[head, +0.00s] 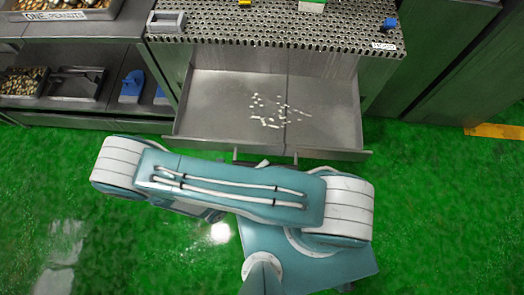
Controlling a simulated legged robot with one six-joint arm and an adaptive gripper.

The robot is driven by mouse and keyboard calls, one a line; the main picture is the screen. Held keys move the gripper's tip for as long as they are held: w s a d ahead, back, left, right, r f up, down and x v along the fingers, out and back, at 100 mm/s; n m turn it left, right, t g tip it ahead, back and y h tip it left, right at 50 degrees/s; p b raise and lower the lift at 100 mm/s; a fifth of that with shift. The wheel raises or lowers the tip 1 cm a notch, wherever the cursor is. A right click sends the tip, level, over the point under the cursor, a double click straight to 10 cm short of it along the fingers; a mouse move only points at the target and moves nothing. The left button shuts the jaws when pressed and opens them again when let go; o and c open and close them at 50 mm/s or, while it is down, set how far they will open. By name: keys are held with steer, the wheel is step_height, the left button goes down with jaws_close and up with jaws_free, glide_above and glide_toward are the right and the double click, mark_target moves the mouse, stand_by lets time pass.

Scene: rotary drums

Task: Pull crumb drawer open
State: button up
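The crumb drawer (225,103) is a wide grey metal tray below the perforated metal top. It stands pulled out toward me, its inside visible. Several small white crumbs (270,111) lie on its floor, right of the middle. Its front edge (200,144) runs just beyond my arm, and a dark piece that may be its handle shows at the middle of that edge. My arm lies across the view in front of the drawer. My gripper is hidden beneath or behind the arm links, so its fingers and any contact with the drawer cannot be seen.
A perforated metal top (290,32) carries a grey rectangular frame (166,21) and a small blue object (389,24). Shelves at left hold trays of nuts (22,83) and a blue scoop (131,86). A dark cabinet (440,50) stands right. Green floor (440,210) is open on both sides.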

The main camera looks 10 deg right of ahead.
steer(key=shift+a, duration=0.1)
steer(key=v, duration=1.2)
